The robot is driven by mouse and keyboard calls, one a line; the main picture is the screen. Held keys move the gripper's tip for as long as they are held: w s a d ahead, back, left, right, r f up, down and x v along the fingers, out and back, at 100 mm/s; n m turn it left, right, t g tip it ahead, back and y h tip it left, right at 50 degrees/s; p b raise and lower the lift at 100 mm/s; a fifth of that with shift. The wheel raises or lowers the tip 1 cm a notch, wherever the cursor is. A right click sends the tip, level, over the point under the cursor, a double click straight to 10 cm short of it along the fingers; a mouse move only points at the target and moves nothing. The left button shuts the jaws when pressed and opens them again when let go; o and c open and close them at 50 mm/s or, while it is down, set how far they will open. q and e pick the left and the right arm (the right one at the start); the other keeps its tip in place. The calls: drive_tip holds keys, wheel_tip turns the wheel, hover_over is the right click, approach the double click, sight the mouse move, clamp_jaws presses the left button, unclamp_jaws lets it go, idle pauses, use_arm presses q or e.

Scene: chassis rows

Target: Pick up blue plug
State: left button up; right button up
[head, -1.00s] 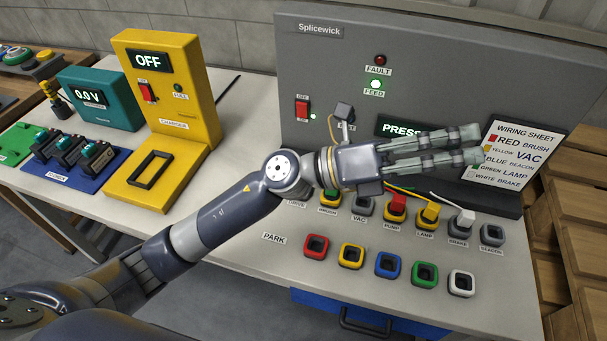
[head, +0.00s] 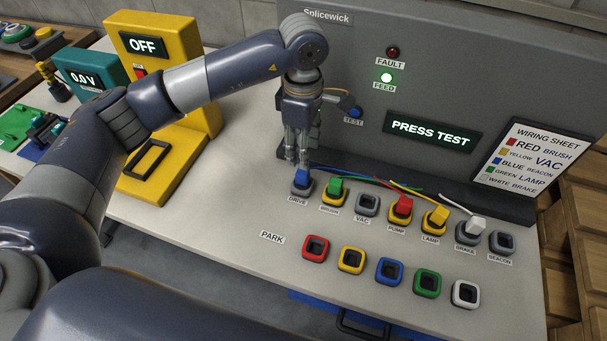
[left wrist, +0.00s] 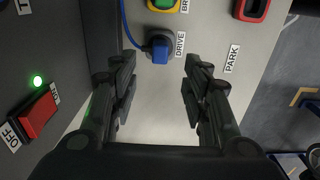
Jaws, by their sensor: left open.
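The blue plug (head: 301,178) sits in the DRIVE socket (head: 300,191), at the left end of the upper socket row. A blue wire runs from it. My left gripper (head: 298,162) points down just above the plug, fingers open. In the left wrist view, the blue plug (left wrist: 160,53) lies ahead of the gap between the open fingers (left wrist: 158,72), apart from them. My right gripper is not in view.
Green (head: 335,186), red (head: 401,205), yellow (head: 437,215) and white (head: 476,225) plugs sit in neighbouring sockets. VAC (head: 366,205) and BEACON (head: 502,243) sockets are empty. The grey panel (head: 365,95) rises behind. Empty coloured PARK sockets (head: 389,271) line the front.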

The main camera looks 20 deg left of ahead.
sight(303, 172)
use_arm(q)
wheel_tip(303, 172, down, 4)
drive_tip(key=shift+s+f+p, duration=0.1)
drive_tip(key=shift+f+p, duration=0.1)
drive_tip(key=shift+p, duration=0.15)
wheel_tip(303, 172, down, 4)
drive_tip(key=shift+f+p, duration=0.1)
drive_tip(key=shift+p, duration=0.8)
drive_tip(key=shift+f, duration=0.55)
clamp_jaws()
